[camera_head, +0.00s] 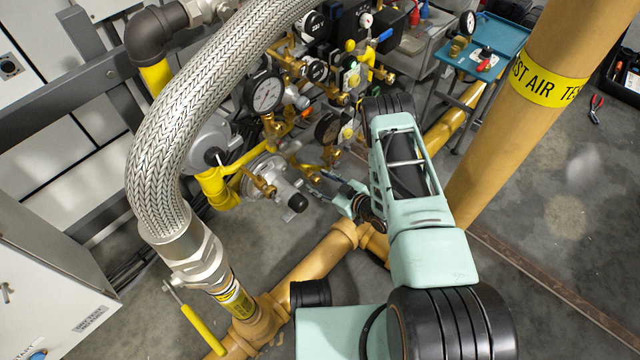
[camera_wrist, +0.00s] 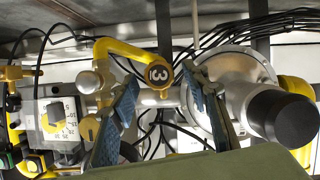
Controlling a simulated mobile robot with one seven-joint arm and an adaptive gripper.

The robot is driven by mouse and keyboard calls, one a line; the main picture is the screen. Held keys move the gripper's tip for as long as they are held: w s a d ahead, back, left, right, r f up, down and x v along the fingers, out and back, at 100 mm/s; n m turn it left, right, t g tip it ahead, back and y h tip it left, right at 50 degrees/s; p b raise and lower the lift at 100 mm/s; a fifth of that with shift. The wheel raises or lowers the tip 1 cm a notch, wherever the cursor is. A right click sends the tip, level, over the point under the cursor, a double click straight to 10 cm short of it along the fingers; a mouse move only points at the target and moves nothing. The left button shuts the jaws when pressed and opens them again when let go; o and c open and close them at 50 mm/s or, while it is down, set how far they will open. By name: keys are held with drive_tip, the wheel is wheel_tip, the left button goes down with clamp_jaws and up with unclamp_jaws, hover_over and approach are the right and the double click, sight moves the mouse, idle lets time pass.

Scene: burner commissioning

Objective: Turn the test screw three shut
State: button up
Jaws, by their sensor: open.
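A round brass fitting with a black face marked 3 (camera_wrist: 158,73) shows in the wrist view at the end of a yellow pipe; I take it as test screw three. It appears between the two blue-padded fingers of my gripper (camera_wrist: 160,100). The fingers are spread and apart from it on both sides. How far it lies beyond the fingertips I cannot tell. In the head view my gripper (camera_head: 326,186) reaches in among the pipework, right of the silver regulator (camera_head: 264,172). I cannot single out the marked screw there.
The regulator's black cap (camera_wrist: 292,118) stands close right of the fingers in the wrist view. A grey dial box (camera_wrist: 52,122) stands left. Black cables hang behind. In the head view, a braided hose (camera_head: 160,150) and a thick yellow pipe (camera_head: 530,110) flank my arm.

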drive_tip(key=shift+a, duration=0.1)
drive_tip(key=c, duration=1.2)
drive_tip(key=shift+o, duration=0.2)
drive_tip(key=m, duration=0.1)
drive_tip(key=m+g+y, duration=0.1)
drive_tip(key=shift+w+d+m, duration=0.2)
drive_tip(key=shift+d+m, duration=0.1)
drive_tip(key=shift+m, duration=0.1)
drive_tip(key=m+y, duration=0.1)
drive_tip(key=m+g+y, duration=0.1)
drive_tip(key=m, duration=0.1)
drive_tip(key=shift+w+f+g, duration=0.1)
drive_tip(key=shift+f+g, duration=0.05)
drive_tip(key=shift+g, duration=0.15)
drive_tip(key=m+y, duration=0.1)
drive_tip(key=m, duration=0.2)
drive_tip(key=shift+d+f+g+y, duration=0.15)
drive_tip(key=shift+f+g+y, duration=0.05)
drive_tip(key=shift+g+y, duration=0.2)
drive_tip(key=shift+w+f+m+y, duration=0.1)
drive_tip(key=shift+m+y, duration=0.7)
drive_tip(key=shift+m, duration=0.9)
